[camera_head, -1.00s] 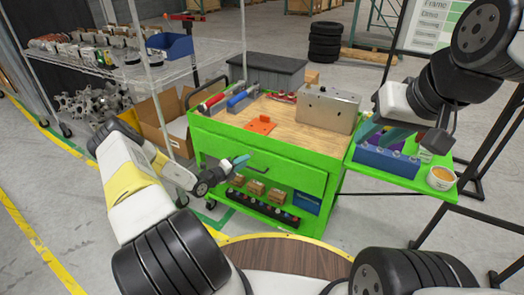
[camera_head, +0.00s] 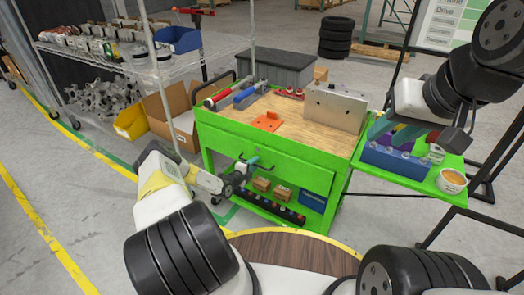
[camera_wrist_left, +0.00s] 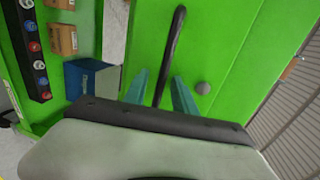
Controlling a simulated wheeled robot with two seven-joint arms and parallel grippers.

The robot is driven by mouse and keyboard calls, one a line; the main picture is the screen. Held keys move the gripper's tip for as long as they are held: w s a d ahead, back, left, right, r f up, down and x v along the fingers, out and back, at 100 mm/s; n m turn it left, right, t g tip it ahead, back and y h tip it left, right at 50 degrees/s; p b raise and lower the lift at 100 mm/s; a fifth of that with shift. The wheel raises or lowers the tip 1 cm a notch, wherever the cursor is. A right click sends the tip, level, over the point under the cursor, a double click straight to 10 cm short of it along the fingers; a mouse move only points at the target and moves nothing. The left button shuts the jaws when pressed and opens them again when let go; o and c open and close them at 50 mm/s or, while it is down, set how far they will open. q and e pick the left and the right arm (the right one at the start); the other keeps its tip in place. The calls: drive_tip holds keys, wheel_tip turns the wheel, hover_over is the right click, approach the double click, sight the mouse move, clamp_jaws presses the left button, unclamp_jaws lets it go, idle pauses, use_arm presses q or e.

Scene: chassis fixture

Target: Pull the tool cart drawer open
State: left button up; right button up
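The green tool cart (camera_head: 205,160) stands ahead with a wooden top. Its drawer front (camera_head: 300,172) looks flush with the cart. In the left wrist view, the black bar handle (camera_wrist_left: 174,45) stands out from the green drawer face (camera_wrist_left: 225,40). My left gripper (camera_head: 252,162) is at the drawer handle, in front of the cart. In the left wrist view, its teal fingertips (camera_wrist_left: 160,88) are apart, one on each side of the handle, with gaps visible. My right gripper (camera_head: 392,130) is open and empty above the side shelf at right, far from the handle.
An orange part (camera_head: 267,122) and a metal box (camera_head: 335,107) sit on the cart top. Small boxes (camera_head: 262,184) and a blue box (camera_head: 313,199) lie on the lower shelf. A side shelf (camera_head: 410,185) holds a blue bin (camera_head: 395,162). A wire rack stands left.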

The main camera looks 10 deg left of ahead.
use_arm(q)
clamp_jaws()
idle(1.4)
